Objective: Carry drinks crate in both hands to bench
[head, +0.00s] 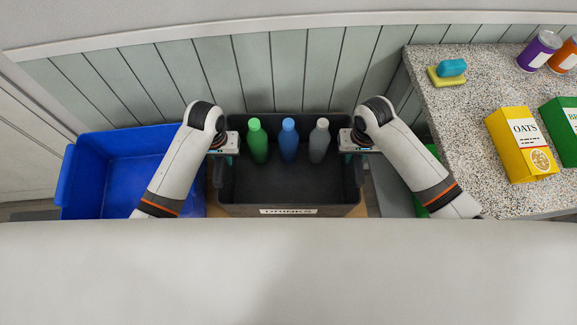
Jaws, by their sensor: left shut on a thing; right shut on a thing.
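The drinks crate (262,190) is a dark grey open box with a white label reading DRINKS on its near wall. A green bottle (257,143), a blue bottle (289,142) and a grey bottle (319,142) stand upright in a row inside it. My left gripper (226,160) is shut on the crate's left side. My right gripper (352,158) is shut on its right side. The fingertips are partly hidden by the wrists. No surface is clearly identifiable as the bench; a speckled counter (450,130) stands at the right.
A blue bin (90,190) stands left of the crate. The counter holds a yellow oats box (518,150), a green box (560,130), purple and orange cans (540,50), and a blue sponge (452,68) on a yellow one. A panelled wall (300,70) is close behind the crate.

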